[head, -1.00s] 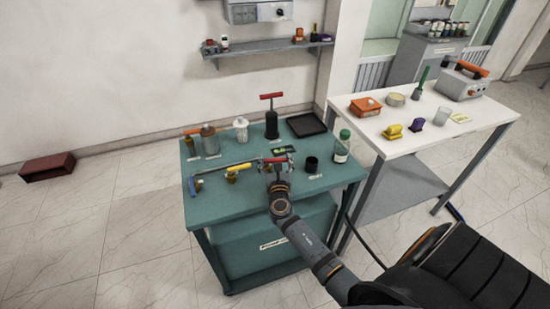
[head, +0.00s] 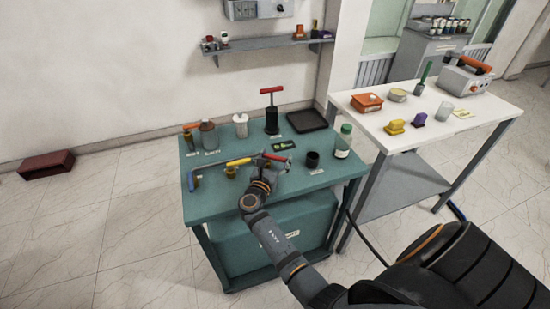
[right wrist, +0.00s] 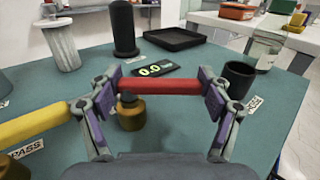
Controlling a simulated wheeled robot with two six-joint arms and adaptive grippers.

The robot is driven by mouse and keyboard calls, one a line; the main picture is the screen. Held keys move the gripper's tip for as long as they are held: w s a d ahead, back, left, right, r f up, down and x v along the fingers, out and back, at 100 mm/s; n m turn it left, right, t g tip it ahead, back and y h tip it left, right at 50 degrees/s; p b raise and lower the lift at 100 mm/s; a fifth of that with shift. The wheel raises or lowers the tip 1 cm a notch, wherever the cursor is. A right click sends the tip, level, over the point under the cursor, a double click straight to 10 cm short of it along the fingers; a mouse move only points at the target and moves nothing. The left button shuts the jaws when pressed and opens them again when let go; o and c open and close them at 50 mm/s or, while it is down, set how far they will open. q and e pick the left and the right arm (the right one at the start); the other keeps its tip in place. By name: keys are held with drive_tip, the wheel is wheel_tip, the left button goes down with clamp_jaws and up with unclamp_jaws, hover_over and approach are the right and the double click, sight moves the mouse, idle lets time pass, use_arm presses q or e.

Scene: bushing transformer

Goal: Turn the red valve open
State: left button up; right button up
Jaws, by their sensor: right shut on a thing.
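The red valve's bar-shaped handle (right wrist: 158,87) lies level across the right wrist view, above a brass valve body (right wrist: 131,114). It also shows small on the green bench in the head view (head: 276,157). My right gripper (right wrist: 162,88) is closed on the red handle, with one finger at each end of it. In the head view the right gripper (head: 266,168) reaches over the bench's front to the valve, partly hiding it. A yellow valve handle (right wrist: 35,125) lies to the left of the red one. My left gripper is not in view.
Behind the valve on the green bench (head: 225,205) are a small green-digit meter (head: 284,145), a black cylinder with red T-handle (head: 271,113) and a black tray (head: 306,121). A black cup (head: 312,159) and a bottle (head: 343,141) stand right. A white table (head: 400,145) adjoins.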

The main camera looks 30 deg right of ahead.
drive_tip(key=o, duration=1.7)
drive_tip(key=shift+c, duration=0.2)
